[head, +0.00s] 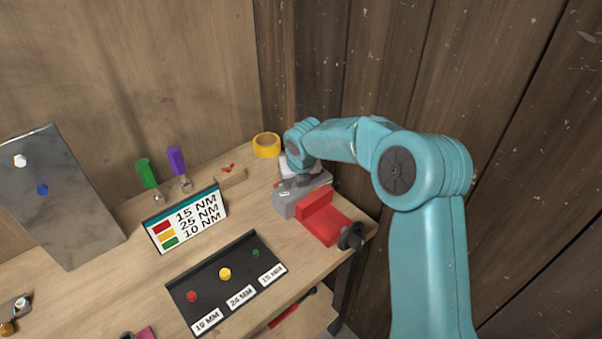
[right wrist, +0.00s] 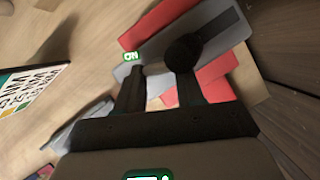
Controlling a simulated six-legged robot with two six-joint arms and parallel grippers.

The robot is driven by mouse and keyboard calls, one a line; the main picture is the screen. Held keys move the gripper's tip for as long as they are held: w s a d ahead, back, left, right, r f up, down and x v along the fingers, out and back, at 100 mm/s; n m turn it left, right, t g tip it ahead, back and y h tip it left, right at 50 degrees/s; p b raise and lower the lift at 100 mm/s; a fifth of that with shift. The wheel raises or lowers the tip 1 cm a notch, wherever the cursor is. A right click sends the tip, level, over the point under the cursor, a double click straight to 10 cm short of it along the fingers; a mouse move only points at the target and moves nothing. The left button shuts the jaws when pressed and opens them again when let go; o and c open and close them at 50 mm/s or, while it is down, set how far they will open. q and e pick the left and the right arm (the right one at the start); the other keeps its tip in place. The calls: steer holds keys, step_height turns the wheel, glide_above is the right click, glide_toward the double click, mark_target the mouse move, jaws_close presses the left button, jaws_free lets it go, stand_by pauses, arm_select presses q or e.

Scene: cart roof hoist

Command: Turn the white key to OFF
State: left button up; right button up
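My right gripper (right wrist: 158,84) shows in the right wrist view with its two dark fingers apart, and I see nothing clearly held between them. In the head view my right arm reaches down at the back right corner of the bench, and the gripper end is mostly hidden by the arm. A small green and white ON label (right wrist: 131,56) shows just beyond the left finger. A round dark knob (right wrist: 183,52) shows at the tip of the right finger. I cannot make out the white key. My left gripper is not in view.
A red and grey vise (head: 322,217) sits at the bench's right edge. A yellow tape roll (head: 267,145) stands behind. A torque sign (head: 186,219), a black socket tray (head: 228,283) and a grey metal plate (head: 62,195) are to the left. A wooden wall closes the right side.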

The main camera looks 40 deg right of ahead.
steer(key=shift+w+r+p, duration=0.2)
steer(key=shift+r+p, duration=0.35)
steer(key=shift+r, duration=0.05)
step_height(320, 180, up, 6)
steer(key=p, duration=0.5)
steer(key=shift+f, duration=0.2)
steer(key=shift+a, duration=0.1)
steer(key=shift+s, duration=0.1)
